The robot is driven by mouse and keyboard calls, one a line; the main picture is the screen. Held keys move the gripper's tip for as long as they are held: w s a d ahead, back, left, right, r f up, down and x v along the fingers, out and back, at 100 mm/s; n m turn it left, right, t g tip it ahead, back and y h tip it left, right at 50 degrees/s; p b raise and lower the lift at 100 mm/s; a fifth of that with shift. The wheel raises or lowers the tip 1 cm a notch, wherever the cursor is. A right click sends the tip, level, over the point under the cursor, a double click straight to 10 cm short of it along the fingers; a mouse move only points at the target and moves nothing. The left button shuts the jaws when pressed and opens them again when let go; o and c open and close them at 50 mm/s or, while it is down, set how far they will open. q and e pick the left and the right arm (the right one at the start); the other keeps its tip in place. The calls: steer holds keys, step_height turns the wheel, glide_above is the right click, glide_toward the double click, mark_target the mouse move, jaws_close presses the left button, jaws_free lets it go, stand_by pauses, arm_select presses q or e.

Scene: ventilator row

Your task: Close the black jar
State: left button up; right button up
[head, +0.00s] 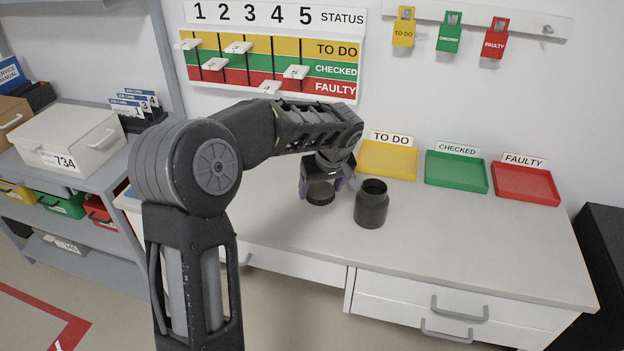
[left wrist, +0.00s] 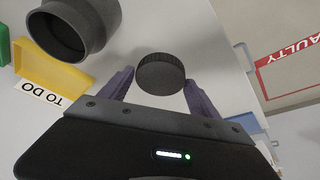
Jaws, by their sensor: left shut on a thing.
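The black jar (head: 371,205) stands upright and open on the white table, its mouth uncovered. It also shows in the left wrist view (left wrist: 75,28) at the upper left. My left gripper (head: 320,193) is just left of the jar, pointing down. It is shut on the black lid (left wrist: 160,74), a round ribbed cap held between the two purple fingers. In the head view the lid (head: 320,199) shows under the gripper, beside the jar and apart from it. My right gripper is not in view.
Yellow (head: 388,173), green (head: 457,184) and red (head: 526,197) trays stand along the back of the table (head: 460,240). A status board (head: 275,62) hangs on the wall behind my arm. The table right of and in front of the jar is clear.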

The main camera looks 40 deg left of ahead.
arm_select(q)
steer(key=s+d+f+m+h, duration=0.1)
steer(key=d+m, duration=0.2)
steer(key=d, duration=0.3)
steer(key=s+d+f+m+t+h, duration=0.1)
steer(key=d+f+m, duration=0.1)
steer(key=d+m, duration=0.2)
steer(key=s+d+f+m+h, duration=0.1)
steer(key=d+m, duration=0.2)
steer(key=d, duration=0.6)
steer(key=shift+s+d+f+m+t+h, duration=0.1)
steer(key=shift+s+f+m+t+h, duration=0.2)
steer(key=shift+s+m+t, duration=0.1)
steer(key=shift+r, duration=0.1)
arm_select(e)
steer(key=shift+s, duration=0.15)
